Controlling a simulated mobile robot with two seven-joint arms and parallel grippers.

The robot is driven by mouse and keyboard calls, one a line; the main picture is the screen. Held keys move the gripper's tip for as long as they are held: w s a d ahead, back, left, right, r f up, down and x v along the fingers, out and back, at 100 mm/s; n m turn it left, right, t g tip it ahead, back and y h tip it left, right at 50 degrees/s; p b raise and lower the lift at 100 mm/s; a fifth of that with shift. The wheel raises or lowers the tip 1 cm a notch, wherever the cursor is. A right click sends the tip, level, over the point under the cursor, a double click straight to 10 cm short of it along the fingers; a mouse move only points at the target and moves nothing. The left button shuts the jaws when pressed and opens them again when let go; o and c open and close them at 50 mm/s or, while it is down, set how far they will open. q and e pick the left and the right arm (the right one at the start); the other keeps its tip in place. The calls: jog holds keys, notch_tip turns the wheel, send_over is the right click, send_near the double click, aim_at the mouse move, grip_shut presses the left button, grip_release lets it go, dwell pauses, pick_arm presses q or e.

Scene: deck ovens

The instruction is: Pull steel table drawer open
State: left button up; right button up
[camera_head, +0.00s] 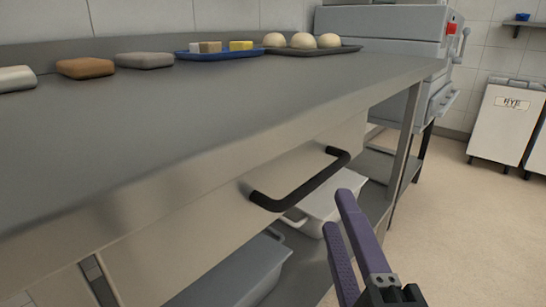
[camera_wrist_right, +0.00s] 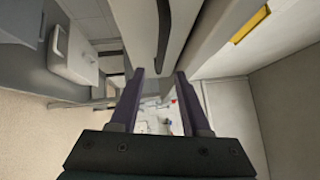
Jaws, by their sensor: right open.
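The steel table (camera_head: 220,105) runs across the head view. Its drawer front (camera_head: 215,230) lies under the tabletop edge, with a black bar handle (camera_head: 305,190). The drawer looks shut, with no gap seen. My right gripper (camera_head: 338,212) has purple fingers, spread apart and empty. It is to the right of the handle and below it in the picture, apart from it. In the right wrist view, the handle (camera_wrist_right: 177,30) runs dark along the pale drawer front, ahead of the open fingers (camera_wrist_right: 158,76). My left gripper is not in view.
On the tabletop lie loaf-like pieces (camera_head: 86,68), a blue tray (camera_head: 215,54) with small blocks and a dark tray (camera_head: 335,50) with dough balls. Bins (camera_head: 325,205) stand on the shelf below. A grey machine (camera_head: 385,22) is beyond. Floor on the right (camera_head: 455,220) is clear.

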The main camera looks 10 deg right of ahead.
aim_at(322, 171)
jog(key=w, duration=0.5)
jog(key=w+d+r+b, duration=0.1)
jog(key=w, duration=0.2)
jog(key=shift+w+r, duration=0.1)
jog(key=shift+w, duration=0.15)
jog(key=shift+c, duration=0.4)
grip_shut()
dwell(0.6)
